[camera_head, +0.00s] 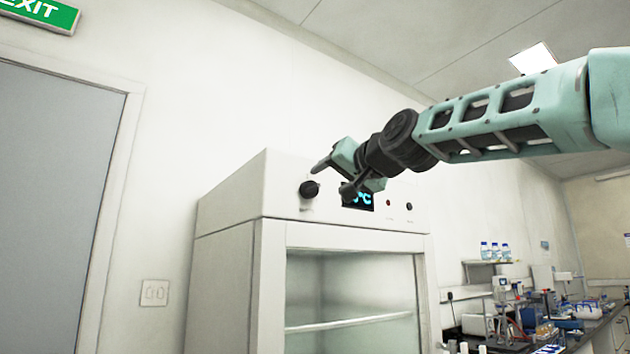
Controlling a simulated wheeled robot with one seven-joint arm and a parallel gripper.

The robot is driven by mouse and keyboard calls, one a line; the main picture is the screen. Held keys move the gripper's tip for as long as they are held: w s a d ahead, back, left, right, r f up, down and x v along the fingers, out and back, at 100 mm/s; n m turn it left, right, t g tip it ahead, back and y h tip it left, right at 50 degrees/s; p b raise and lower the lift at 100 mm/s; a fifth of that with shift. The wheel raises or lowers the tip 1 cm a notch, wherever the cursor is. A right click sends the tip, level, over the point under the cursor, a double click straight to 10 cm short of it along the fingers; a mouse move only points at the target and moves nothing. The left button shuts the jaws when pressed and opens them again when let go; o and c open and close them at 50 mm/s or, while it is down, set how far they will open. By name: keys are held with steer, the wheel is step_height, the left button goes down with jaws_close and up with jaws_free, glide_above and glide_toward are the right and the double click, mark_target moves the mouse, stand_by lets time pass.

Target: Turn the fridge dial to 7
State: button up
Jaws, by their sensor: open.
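The fridge (265,240) is a pale cabinet with a glass front. Its black round dial (309,189) is at the left of the top panel. A dark display with blue characters (362,199) is right of the dial; my gripper hides part of it, and only a zero-like digit and "°C" show. My gripper (331,177) is open and empty, in front of the top panel, its fingers pointing left toward the dial. One finger is just above and right of the dial, the other lower right over the display's left edge. Whether a finger touches the dial cannot be told.
A small red light (388,202) and a small black knob (409,206) are right of the display. A grey door (50,210) is at left. A lab bench with bottles and equipment (520,325) is at lower right. The air left of the fridge is free.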

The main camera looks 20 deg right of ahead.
mark_target(315, 187)
steer(key=p+x, duration=0.2)
steer(key=x, duration=0.4)
steer(key=shift+r+p, duration=0.15)
steer(key=shift+p, duration=0.15)
steer(key=shift+x, duration=0.75)
steer(key=shift+c, duration=0.3)
steer(key=c, duration=0.9)
